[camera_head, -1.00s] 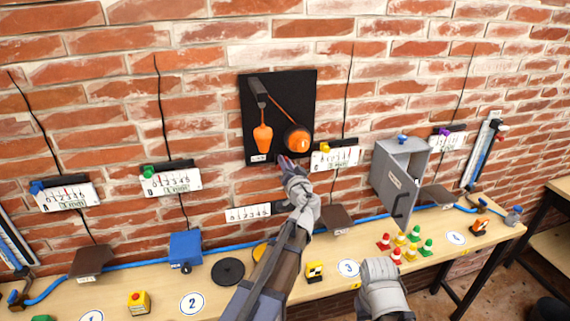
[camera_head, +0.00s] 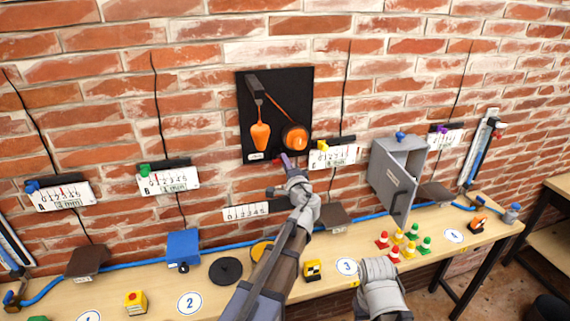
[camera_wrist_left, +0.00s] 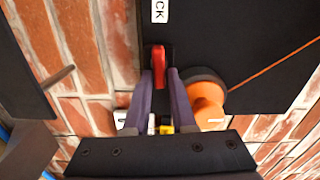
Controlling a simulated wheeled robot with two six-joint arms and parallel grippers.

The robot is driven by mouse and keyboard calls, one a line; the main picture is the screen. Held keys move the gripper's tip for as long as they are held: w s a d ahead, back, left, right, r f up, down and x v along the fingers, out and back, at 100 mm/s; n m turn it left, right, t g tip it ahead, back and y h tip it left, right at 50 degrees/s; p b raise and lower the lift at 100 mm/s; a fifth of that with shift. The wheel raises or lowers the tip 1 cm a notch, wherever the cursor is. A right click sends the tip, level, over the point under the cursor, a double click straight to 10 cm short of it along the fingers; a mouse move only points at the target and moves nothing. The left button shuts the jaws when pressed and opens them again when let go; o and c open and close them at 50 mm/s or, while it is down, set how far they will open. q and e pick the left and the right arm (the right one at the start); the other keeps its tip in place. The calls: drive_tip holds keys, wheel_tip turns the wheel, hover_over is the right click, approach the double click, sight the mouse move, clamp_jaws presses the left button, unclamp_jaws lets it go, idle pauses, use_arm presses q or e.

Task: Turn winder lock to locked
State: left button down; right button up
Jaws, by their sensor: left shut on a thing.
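The winder is a black wall panel (camera_head: 275,88) with an orange drum (camera_head: 295,137) and an orange hanging weight (camera_head: 260,136). In the left wrist view the red lock lever (camera_wrist_left: 158,66) lies at the panel's lower edge, below a white label (camera_wrist_left: 160,10) whose visible letters read "CK". My left gripper (camera_head: 284,160) is at the panel's bottom edge; its purple fingers (camera_wrist_left: 161,85) are shut on the red lever, beside the orange drum (camera_wrist_left: 206,98). The lever is mostly hidden in the head view. My right arm shows at the bottom; its gripper is out of view.
A grey open cabinet (camera_head: 398,170) is on the wall to the right. A scale with a yellow slider (camera_head: 335,155) is close right of my left gripper. The bench (camera_head: 215,300) below carries small cones, a blue box (camera_head: 183,247) and black disc (camera_head: 226,271).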

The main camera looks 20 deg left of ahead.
use_arm(q)
drive_tip(key=shift+f+m, duration=0.1)
drive_tip(key=shift+m, duration=0.4)
drive_tip(key=shift+s, duration=0.1)
drive_tip(key=c, duration=0.8)
unclamp_jaws()
drive_tip(key=shift+a, duration=0.1)
drive_tip(key=shift+c, duration=0.2)
drive_tip(key=v, duration=0.7)
drive_tip(key=shift+s+d, duration=0.3)
